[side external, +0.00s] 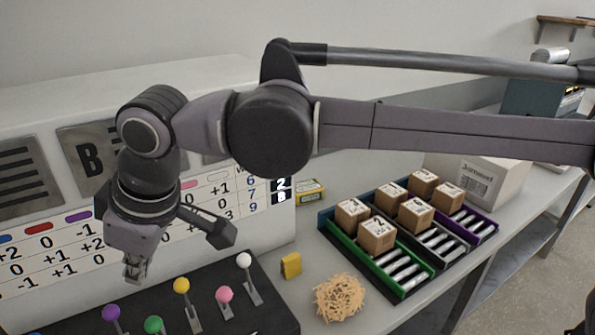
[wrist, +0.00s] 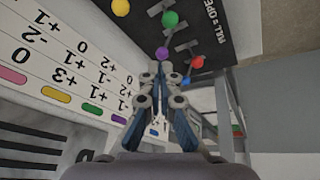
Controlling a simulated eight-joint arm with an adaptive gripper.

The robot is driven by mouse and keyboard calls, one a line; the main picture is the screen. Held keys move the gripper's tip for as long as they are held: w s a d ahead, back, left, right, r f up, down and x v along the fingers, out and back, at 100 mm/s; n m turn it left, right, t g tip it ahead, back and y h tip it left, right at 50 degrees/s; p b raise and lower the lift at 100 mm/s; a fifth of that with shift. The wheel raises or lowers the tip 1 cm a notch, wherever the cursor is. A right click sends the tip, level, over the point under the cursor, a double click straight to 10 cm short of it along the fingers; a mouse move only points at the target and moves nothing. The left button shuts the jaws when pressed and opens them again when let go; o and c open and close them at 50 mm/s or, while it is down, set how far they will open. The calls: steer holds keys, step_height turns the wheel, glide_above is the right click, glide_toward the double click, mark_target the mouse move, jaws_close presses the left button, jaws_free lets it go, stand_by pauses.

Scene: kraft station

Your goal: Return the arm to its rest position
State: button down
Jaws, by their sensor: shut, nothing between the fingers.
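My gripper (side external: 134,270) hangs at the left of the side external view, pointing down, above the left part of the black lever panel (side external: 265,300). In the wrist view my gripper (wrist: 160,68) has its fingertips together, with nothing between them. My arm reaches in from the right edge and bends at a large dark joint. The panel carries levers with coloured knobs: purple (side external: 111,312), green (side external: 154,325), yellow (side external: 181,285), pink (side external: 224,294) and white (side external: 244,260). The fingers appear apart from the knobs in the side external view.
A white board (side external: 270,222) with numbers and coloured marks stands behind the gripper. Right of the panel are a yellow block (side external: 291,265), a heap of tan shreds (side external: 339,298) and a rack (side external: 409,287) of small cartons. A white labelled box (side external: 478,178) stands farther back.

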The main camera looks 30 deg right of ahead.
steer(key=shift+s+d+r, duration=0.1)
steer(key=shift+s+r, duration=0.05)
steer(key=shift+r, duration=0.15)
steer(key=w+d+m+t+h, duration=0.15)
steer(key=d+m, duration=0.35)
steer(key=d, duration=2.1)
steer(key=s+d+f+m+t+h, duration=0.1)
steer(key=s+d+f+m, duration=0.2)
steer(key=d, duration=0.7)
steer(key=s+d+f+m+t, duration=0.1)
steer(key=s+d+f+m, duration=0.2)
steer(key=s+d+f, duration=0.5)
steer(key=d, duration=0.3)
steer(key=shift+h, duration=0.35)
